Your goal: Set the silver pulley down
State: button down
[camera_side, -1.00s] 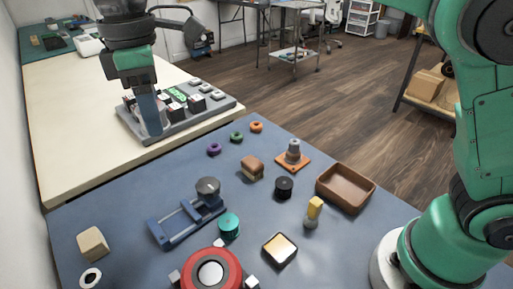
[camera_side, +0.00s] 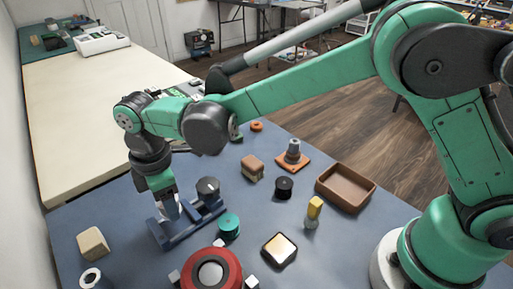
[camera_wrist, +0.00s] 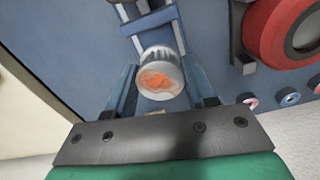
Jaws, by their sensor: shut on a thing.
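My gripper (camera_side: 170,210) points down over the left end of the blue frame (camera_side: 186,235) on the blue mat. In the wrist view its two blue fingers are shut on the silver pulley (camera_wrist: 160,72), a short shiny cylinder with an orange patch on its face. The blue frame (camera_wrist: 150,22) lies just beyond the pulley there. In the side view the fingers and frame mostly hide the pulley. I cannot tell whether it touches the frame.
A dark round knob (camera_side: 208,187) stands at the frame's far end. A teal cylinder (camera_side: 229,226) and a red round fixture (camera_side: 212,272) are close on the right and front. A wooden block (camera_side: 93,243) is at left. A brown tray (camera_side: 346,188) is farther right.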

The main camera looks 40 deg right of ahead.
aim_at(176, 224)
jog(key=shift+f, duration=1.85)
jog(key=shift+f, duration=0.2)
jog(key=shift+c, duration=1.5)
grip_release()
jog(key=shift+r, duration=0.1)
